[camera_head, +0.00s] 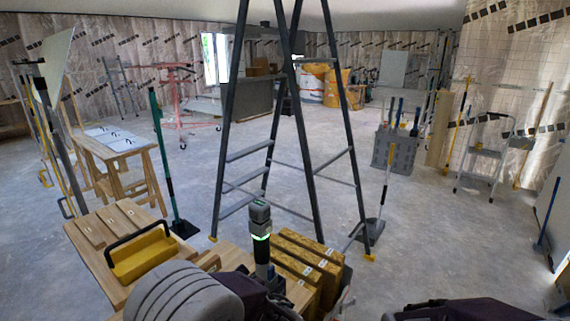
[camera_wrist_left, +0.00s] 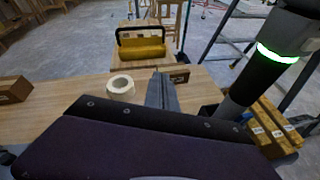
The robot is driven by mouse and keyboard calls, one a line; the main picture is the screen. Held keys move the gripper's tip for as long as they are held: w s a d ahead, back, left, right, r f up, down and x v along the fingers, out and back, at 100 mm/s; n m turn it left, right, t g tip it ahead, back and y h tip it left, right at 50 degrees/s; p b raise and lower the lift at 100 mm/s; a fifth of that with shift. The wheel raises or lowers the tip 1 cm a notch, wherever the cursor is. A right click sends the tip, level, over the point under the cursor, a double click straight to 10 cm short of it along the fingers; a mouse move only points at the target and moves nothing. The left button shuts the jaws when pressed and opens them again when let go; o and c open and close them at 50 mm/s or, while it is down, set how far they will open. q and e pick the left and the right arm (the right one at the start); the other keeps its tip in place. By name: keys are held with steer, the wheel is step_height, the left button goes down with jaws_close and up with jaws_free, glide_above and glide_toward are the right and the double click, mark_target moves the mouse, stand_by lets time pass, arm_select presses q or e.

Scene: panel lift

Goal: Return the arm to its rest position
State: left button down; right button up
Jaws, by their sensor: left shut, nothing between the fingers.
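My left gripper (camera_wrist_left: 160,78) shows in the left wrist view as narrow grey fingers past a purple and black housing. It is shut and empty, over or just above a light wooden table (camera_wrist_left: 60,108). A white tape roll (camera_wrist_left: 121,87) lies to its left, and a small brown wooden block (camera_wrist_left: 179,76) is just beyond it to the right. In the head view parts of my left arm fill the bottom centre, and its fingers cannot be made out there. Part of my right arm shows at the bottom right edge; its gripper is out of view.
A yellow toolbox (camera_head: 143,255) with a black handle sits on a wooden bench (camera_head: 88,258). Yellow-brown boxes (camera_head: 305,262) stand right of centre. A tall dark stepladder (camera_head: 228,130) stands close ahead. A grey bin (camera_head: 395,150) is farther right. Open concrete floor lies right.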

arm_select(q)
steer(key=s+a+f+n+g+h+p, duration=0.1)
steer(key=s+a+f+n+g, duration=0.1)
steer(key=s+a+n+g, duration=0.35)
steer(key=s+a+f+n+g+h+p, duration=0.1)
steer(key=s+a+f+n+g+p, duration=0.15)
steer(key=s+n, duration=0.45)
steer(key=s+d+n+h+p, duration=0.2)
steer(key=s+d+n+h, duration=0.4)
steer(key=n, duration=1.1)
steer(key=shift+d+r+g+h, duration=0.15)
steer(key=shift+d+g+h, duration=0.25)
steer(key=shift+d+h, duration=0.55)
arm_select(e)
step_height(320, 180, up, 7)
arm_select(q)
steer(key=shift+s+a+n, duration=0.2)
steer(key=shift+n, duration=0.05)
arm_select(e)
steer(key=shift+a+f, duration=0.1)
steer(key=shift+a, duration=0.05)
